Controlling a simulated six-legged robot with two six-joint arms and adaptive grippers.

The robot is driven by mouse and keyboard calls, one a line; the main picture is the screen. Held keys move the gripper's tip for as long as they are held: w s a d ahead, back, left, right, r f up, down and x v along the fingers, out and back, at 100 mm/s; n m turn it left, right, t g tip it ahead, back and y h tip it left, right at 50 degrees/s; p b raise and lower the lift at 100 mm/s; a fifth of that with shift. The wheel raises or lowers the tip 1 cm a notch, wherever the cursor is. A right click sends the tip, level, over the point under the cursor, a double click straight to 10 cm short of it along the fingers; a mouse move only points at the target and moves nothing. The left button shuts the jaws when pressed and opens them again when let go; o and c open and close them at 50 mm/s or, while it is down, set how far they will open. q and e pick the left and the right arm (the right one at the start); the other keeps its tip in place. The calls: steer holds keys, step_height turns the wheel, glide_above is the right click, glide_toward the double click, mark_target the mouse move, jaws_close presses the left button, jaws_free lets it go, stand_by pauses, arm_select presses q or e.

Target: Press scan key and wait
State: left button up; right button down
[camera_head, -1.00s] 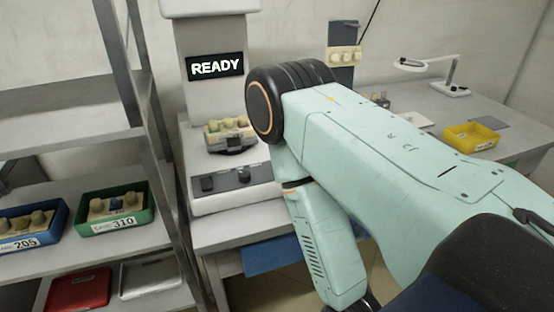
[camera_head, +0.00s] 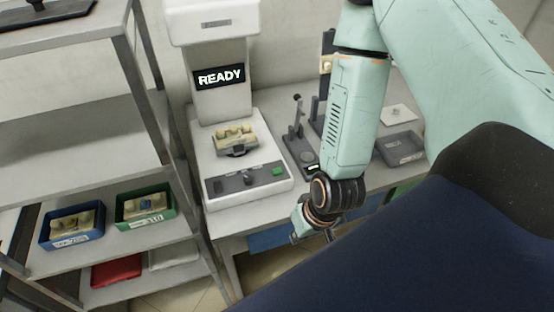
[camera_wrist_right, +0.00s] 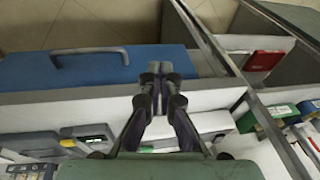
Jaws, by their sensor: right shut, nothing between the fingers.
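The scanner (camera_head: 236,140) stands on the bench, and its screen (camera_head: 221,77) reads READY. A green key (camera_head: 278,171) sits at the right end of its dark front panel (camera_head: 244,180), which also has a black knob. A tan dental model on a dark holder (camera_head: 236,142) sits on the scanner's bed. My right gripper (camera_head: 331,236) hangs to the right of and in front of the scanner, apart from the key, partly hidden by its own wrist. In the right wrist view its fingers (camera_wrist_right: 160,72) are shut and empty. My left gripper is out of view.
A shelf rack at left holds a blue tray (camera_head: 73,246) and a green tray (camera_head: 146,224) with models, plus a red tray (camera_head: 116,271). A black stand (camera_head: 300,135) and a grey tray (camera_head: 401,162) are on the bench right of the scanner.

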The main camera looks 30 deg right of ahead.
steer(key=w+d+r+m+t+y, duration=0.1)
steer(key=w+d+r+t, duration=0.1)
steer(key=w+r, duration=0.5)
steer(key=w+d+r+m+t+y, duration=0.1)
steer(key=w+d+r+t, duration=0.2)
steer(key=w+r, duration=0.4)
steer(key=w+d, duration=0.1)
steer(key=w, duration=0.2)
steer(key=shift+w+d+r+t, duration=0.15)
steer(key=shift+w+r+t, duration=0.05)
steer(key=shift+r+t, duration=0.15)
steer(key=shift+s+f, duration=0.1)
